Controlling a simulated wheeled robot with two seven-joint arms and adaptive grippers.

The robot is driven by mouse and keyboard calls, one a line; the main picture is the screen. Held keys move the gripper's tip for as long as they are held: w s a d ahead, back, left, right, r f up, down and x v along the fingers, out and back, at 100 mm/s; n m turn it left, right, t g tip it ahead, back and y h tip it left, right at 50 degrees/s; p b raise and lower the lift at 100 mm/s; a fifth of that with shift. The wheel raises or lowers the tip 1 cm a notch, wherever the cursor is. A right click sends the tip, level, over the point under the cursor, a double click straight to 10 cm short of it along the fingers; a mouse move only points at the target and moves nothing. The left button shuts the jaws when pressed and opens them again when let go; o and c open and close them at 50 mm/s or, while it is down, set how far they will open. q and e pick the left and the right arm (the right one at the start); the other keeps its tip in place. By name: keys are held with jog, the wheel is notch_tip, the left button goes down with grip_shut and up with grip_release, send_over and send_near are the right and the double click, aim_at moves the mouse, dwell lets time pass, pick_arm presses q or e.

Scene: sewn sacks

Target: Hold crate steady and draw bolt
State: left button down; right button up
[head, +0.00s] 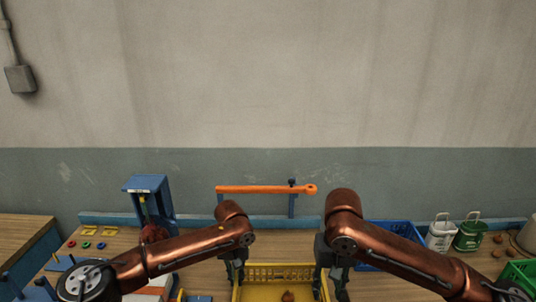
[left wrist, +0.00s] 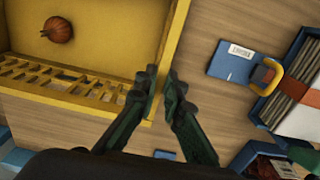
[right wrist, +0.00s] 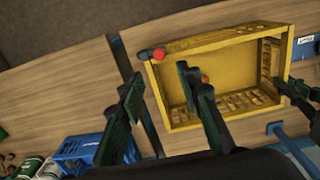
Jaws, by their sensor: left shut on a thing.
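A yellow crate (head: 277,268) stands on the table at the bottom centre of the head view. It also shows in the left wrist view (left wrist: 165,50) and right wrist view (right wrist: 190,48). An onion (left wrist: 57,29) lies inside it. My left gripper (left wrist: 162,76) is shut on the crate's side wall. My right gripper (right wrist: 160,78) is open, its fingers spread either side of the opposite wall; I cannot tell whether they touch it. A red-ended peg (right wrist: 158,54), perhaps the bolt, shows at a crate corner near my right fingertips.
An orange bar (head: 265,189) spans blue posts behind the crate. A blue press-like stand (head: 147,190) is at left. A blue crate (head: 394,233) and white and green canisters (head: 440,233) are at right. A blue card (left wrist: 232,62) and folder box (left wrist: 295,85) lie beside my left gripper.

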jog(key=shift+f, duration=5)
grip_shut()
jog(key=shift+a, duration=1.7)
